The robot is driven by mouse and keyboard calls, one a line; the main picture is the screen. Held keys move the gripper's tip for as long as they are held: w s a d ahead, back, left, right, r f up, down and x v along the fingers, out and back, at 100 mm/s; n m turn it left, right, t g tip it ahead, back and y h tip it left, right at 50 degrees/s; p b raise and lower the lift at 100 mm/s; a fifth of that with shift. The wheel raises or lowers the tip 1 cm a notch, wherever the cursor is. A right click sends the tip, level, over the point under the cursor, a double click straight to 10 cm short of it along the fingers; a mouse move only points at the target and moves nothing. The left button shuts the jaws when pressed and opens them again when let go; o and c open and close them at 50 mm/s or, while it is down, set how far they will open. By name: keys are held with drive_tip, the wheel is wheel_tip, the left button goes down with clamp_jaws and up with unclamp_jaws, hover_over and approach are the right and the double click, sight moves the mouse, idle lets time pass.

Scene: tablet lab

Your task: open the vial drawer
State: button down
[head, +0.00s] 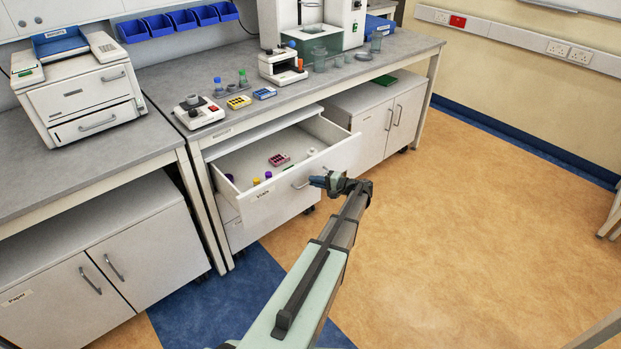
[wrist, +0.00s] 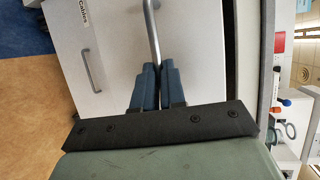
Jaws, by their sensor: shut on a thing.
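The vial drawer (head: 285,192) stands pulled out from under the bench, with its inside showing. Its white front carries a small label and a bar handle (head: 300,185). In the wrist view the handle (wrist: 152,30) runs down between the blue fingers. My gripper (head: 318,182) is at the drawer front and is shut on this handle; the fingers (wrist: 151,75) also show in the wrist view. Inside the drawer are a pink rack (head: 279,159) and several small vials with yellow, purple and white caps.
A closed front labelled Cables (wrist: 75,45) with its own handle shows in the wrist view. On the bench above stand a small device (head: 198,112), coloured racks and glassware. A white cabinet (head: 378,118) is to the right. The floor (head: 470,220) before the drawer is clear.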

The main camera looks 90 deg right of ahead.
drive_tip(key=shift+s+a, duration=0.15)
drive_tip(key=c, duration=1.2)
unclamp_jaws()
drive_tip(key=shift+s, duration=0.1)
drive_tip(key=v, duration=1.3)
drive_tip(key=shift+s+a, duration=0.15)
drive_tip(key=shift+s, duration=0.15)
